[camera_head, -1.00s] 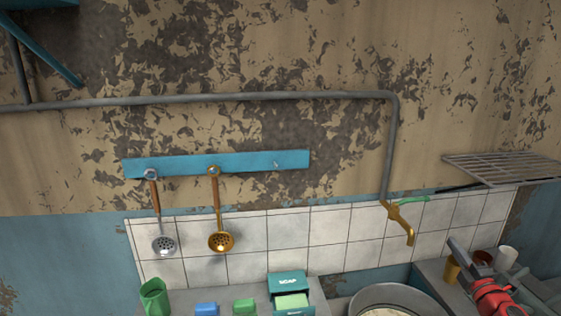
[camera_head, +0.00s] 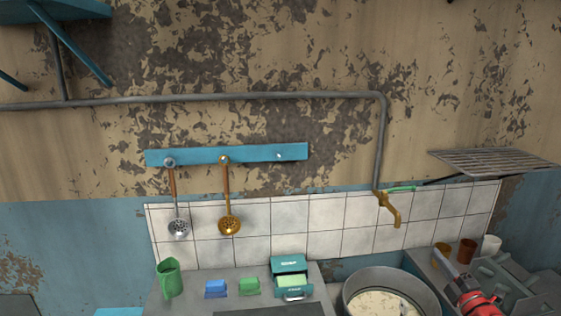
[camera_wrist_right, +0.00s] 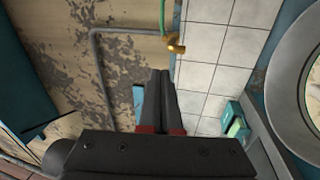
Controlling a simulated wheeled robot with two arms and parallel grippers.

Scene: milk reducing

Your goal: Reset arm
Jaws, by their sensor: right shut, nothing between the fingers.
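My right gripper (camera_wrist_right: 161,88) shows in the right wrist view with its two dark fingers together and nothing between them. It faces the tiled wall, with the brass tap (camera_wrist_right: 174,43) beyond its fingertips. In the head view only part of my right arm, with red and grey parts, shows at the lower right, over the right side of the counter. My left gripper is not in view.
A round metal basin (camera_head: 390,283) stands under the tap. Several cups stand at the right. Two ladles hang from a blue rail (camera_head: 250,153).

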